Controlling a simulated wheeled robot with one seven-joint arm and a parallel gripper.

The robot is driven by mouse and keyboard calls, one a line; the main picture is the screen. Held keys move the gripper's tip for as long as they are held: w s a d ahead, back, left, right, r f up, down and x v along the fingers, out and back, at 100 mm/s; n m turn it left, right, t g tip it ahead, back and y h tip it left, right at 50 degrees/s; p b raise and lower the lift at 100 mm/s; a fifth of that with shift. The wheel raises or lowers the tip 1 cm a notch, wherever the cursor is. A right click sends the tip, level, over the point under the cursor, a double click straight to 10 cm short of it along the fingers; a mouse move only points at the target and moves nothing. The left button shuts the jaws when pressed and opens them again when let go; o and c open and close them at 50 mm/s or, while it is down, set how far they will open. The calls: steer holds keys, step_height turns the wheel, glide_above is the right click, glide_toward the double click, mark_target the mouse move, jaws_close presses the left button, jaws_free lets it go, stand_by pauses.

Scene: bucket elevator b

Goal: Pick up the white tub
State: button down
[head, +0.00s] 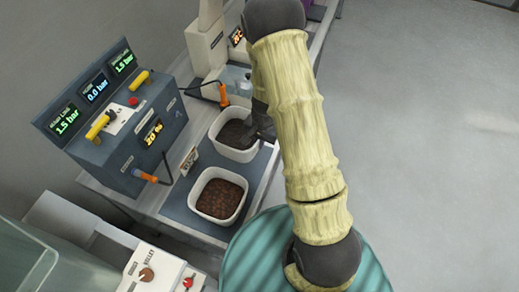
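Two white tubs with dark brown grainy stuff in them stand on a blue-grey mat in the head view. The nearer white tub (194,192) is in full view, upright and clear of my arm. The farther white tub (229,152) stands just behind it, its right side partly covered by my gripper. My gripper (259,131) is dark and sits at the right rim of the farther tub. My arm hides much of it, so I cannot tell whether its fingers are open or touch the rim.
A grey control box (126,128) with green and blue pressure displays and yellow handles stands left of the tubs. Orange-ended cables run near them. A pale machine (206,45) stands behind. A panel with knobs (158,272) is in front. Open floor lies to the right.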

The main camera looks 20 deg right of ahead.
steer(key=shift+r, duration=0.6)
step_height(320, 180, up, 7)
steer(key=p, duration=0.4)
